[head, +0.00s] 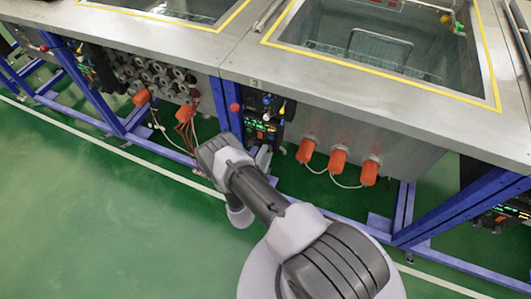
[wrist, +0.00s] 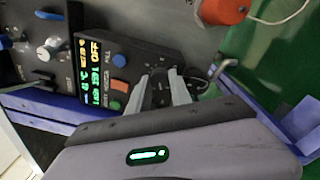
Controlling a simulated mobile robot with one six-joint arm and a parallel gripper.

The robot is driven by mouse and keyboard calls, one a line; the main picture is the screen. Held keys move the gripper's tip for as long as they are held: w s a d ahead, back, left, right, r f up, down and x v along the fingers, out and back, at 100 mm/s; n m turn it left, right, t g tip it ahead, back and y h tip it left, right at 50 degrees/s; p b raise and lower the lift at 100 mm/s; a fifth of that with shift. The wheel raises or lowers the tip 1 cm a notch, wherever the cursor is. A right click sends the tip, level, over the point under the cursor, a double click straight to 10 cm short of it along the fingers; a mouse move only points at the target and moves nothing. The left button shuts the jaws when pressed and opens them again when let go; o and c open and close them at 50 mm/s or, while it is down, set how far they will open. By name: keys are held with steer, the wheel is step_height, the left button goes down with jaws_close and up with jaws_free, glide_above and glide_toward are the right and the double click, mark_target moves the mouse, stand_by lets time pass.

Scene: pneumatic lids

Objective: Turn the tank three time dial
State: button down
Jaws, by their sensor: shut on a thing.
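The tank three control panel (head: 262,130) is a black box under the tank's front edge, below a small number 3. In the wrist view its lit display (wrist: 90,72) shows yellow and green characters, with a blue button (wrist: 119,60), a red button (wrist: 119,85) and a green button (wrist: 115,104) beside it. My gripper (wrist: 162,84) has its two pale fingers at the panel's lower part, closed on a small dark dial (wrist: 161,88) between them. The fingers and shadow hide most of the dial, so its setting cannot be read. In the head view my wrist hides part of the panel.
Orange caps (head: 338,160) with white cables stick out right of the panel; one orange cap shows in the wrist view (wrist: 225,11). A grey knob (wrist: 48,50) sits left of the display. Blue frame legs (head: 228,115) stand close by. The green floor in front is clear.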

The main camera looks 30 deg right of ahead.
steer(key=m+p, duration=0.3)
steer(key=m, duration=0.5)
steer(key=m+h+p, duration=0.1)
steer(key=m+p, duration=0.1)
steer(key=m, duration=0.7)
steer(key=shift+w+a+g+p, duration=0.1)
steer(key=shift+g+p, duration=0.3)
steer(key=shift+m, duration=0.4)
steer(key=c, duration=1.2)
jaws_free()
steer(key=shift+o, duration=0.2)
steer(key=p+v, duration=0.1)
steer(key=v, duration=1.6)
steer(key=shift+a, duration=0.2)
